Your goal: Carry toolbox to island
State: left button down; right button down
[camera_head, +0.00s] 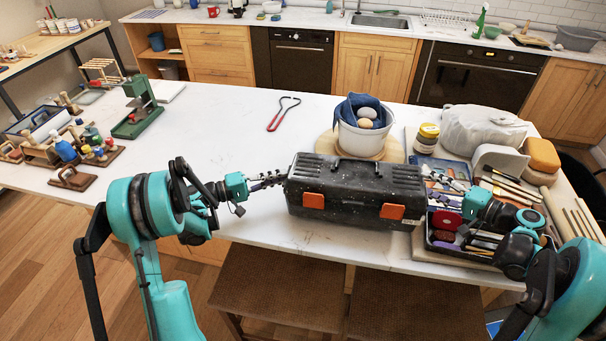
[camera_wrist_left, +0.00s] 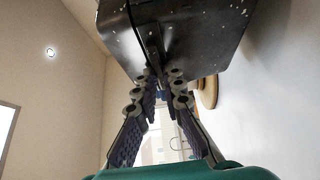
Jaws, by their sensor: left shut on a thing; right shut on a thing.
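The black speckled toolbox (camera_head: 345,182) with two orange latches is level above the front part of the white island top (camera_head: 225,130). I cannot tell whether it rests on the top or hangs just over it. My left gripper (camera_head: 282,178) is shut on the toolbox's left end. In the left wrist view its fingers (camera_wrist_left: 160,85) meet at the dark end of the toolbox (camera_wrist_left: 180,35). My right gripper (camera_head: 445,197) comes in at the toolbox's right end and is shut on it; its fingers are hard to make out among the tools.
A white pot with a blue cloth (camera_head: 350,135) stands on a round wooden board right behind the toolbox. A tool tray (camera_head: 435,240) crowds the right side. A red-handled tool (camera_head: 278,117) lies behind left. Brown stools (camera_head: 280,290) stand in front. The island's left-middle is clear.

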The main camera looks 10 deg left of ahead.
aim_at(187, 184)
jog(key=j, duration=2.95)
jog(key=i, duration=0.05)
